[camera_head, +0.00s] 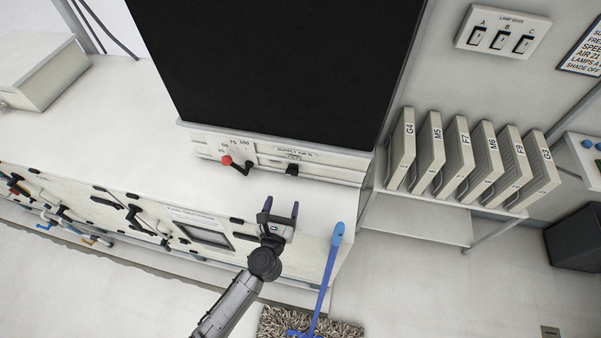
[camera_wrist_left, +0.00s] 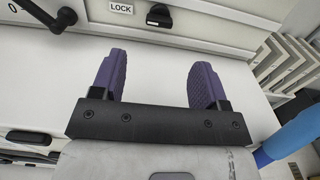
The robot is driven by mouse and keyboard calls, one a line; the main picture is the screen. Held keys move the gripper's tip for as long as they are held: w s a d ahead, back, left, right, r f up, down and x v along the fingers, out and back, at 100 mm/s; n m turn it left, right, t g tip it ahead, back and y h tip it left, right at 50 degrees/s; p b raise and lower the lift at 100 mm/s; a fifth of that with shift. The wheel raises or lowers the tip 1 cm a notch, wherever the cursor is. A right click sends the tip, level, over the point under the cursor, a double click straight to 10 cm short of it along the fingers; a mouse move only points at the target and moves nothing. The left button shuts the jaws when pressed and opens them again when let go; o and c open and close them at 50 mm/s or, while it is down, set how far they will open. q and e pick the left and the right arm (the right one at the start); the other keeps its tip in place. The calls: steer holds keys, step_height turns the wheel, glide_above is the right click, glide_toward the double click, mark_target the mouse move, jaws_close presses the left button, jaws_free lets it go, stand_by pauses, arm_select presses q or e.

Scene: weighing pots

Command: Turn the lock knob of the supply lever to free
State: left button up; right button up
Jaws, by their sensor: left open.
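The supply lever (camera_head: 236,164) has a red ball end and a black arm, on the panel below the big black screen. In the left wrist view its black arm (camera_wrist_left: 48,16) shows at the upper left. The small black lock knob (camera_head: 292,169) sits to the right of the lever. In the left wrist view the knob (camera_wrist_left: 159,15) is right of a LOCK label (camera_wrist_left: 121,7). My left gripper (camera_head: 281,206) is open and empty, in front of the panel and apart from the knob. Its purple fingers (camera_wrist_left: 160,68) point toward the panel, with the knob beyond the gap between them.
A blue-handled mop (camera_head: 327,275) leans against the cabinet just right of my left arm. A white worktop (camera_head: 110,140) lies around the panel. Labelled filter panels (camera_head: 465,165) stand on a shelf at right. A lamp switch plate (camera_head: 502,30) is on the wall.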

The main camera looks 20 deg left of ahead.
mark_target(291, 174)
arm_select(q)
steer(key=w, duration=0.8)
steer(key=w+a, duration=0.1)
steer(key=w, duration=0.2)
steer(key=shift+w+a+r+b, duration=0.1)
steer(key=shift+w+b, duration=0.3)
steer(key=c, duration=0.9)
